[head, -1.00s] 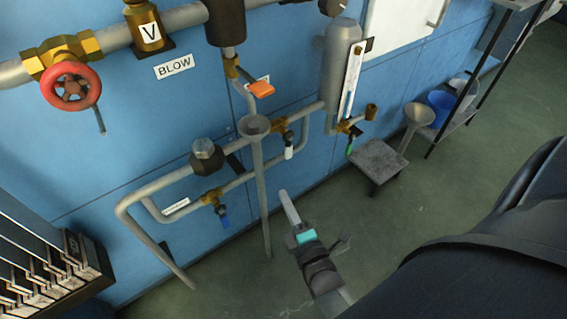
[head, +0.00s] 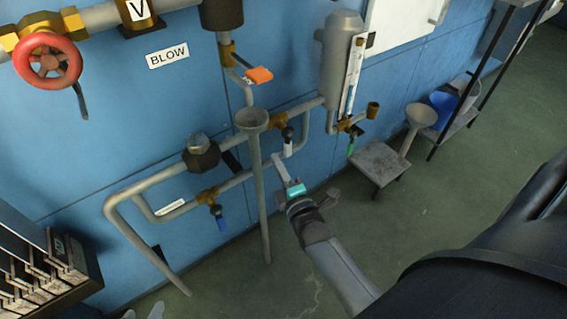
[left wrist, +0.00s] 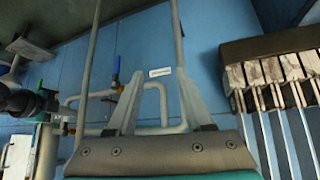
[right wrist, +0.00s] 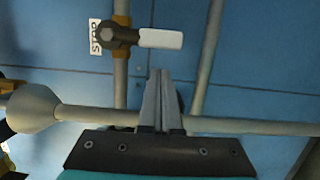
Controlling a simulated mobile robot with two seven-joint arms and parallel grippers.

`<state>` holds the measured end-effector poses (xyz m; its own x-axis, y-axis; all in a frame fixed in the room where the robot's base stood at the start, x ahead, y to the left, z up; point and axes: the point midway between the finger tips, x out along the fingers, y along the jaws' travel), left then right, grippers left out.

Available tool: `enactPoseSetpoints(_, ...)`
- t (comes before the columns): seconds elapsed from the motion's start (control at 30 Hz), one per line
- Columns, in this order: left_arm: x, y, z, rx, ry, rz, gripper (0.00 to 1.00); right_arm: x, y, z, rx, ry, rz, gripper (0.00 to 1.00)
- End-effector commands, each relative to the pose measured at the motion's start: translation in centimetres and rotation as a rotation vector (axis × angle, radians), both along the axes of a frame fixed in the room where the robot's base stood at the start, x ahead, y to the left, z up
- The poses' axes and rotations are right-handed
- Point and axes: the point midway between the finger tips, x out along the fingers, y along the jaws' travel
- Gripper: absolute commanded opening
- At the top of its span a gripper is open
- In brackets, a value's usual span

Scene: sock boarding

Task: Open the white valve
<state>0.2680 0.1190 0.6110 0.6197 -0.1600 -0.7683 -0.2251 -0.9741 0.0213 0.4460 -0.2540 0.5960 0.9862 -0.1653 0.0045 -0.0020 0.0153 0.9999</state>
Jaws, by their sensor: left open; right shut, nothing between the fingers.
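The white valve handle (head: 288,150) hangs down from a brass fitting on a grey pipe at the blue wall. In the right wrist view the white handle (right wrist: 160,38) points sideways, across its pipe. My right gripper (head: 279,158) is shut and empty, its fingertips close beside the handle in the head view. In the right wrist view the shut fingers (right wrist: 160,72) end a little below the handle; I cannot tell if they touch it. My left gripper (head: 142,311) is open and empty at the bottom edge of the head view; its spread fingers (left wrist: 160,74) show in the left wrist view.
A blue-handled valve (head: 219,215), a green-handled valve (head: 350,148) and an orange lever (head: 258,75) are near. A funnel pipe (head: 258,180) stands just left of my right gripper. A small grey stool (head: 380,160) is to the right.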

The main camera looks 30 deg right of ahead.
Motion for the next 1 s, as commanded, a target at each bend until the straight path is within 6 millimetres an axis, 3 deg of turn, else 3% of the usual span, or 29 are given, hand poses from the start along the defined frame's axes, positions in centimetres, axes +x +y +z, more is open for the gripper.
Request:
enactPoseSetpoints(0.4, 1.1, -1.6, -0.1, -0.054, -0.112, -0.019, 0.51, 0.1, -1.7, 0.0, 0.001, 0.001, -0.001, 0.0)
enactPoseSetpoints(0.8, 1.1, -1.6, -0.1, -0.054, -0.113, -0.019, 0.51, 0.0, -1.8, 0.0, -0.001, 0.001, 0.0, 0.0)
enactPoseSetpoints(1.0, 0.9, -1.1, 0.0, -0.036, -0.08, -0.014, 0.51, -1.0, -1.9, -0.1, -0.031, 0.0, -0.001, 0.0)
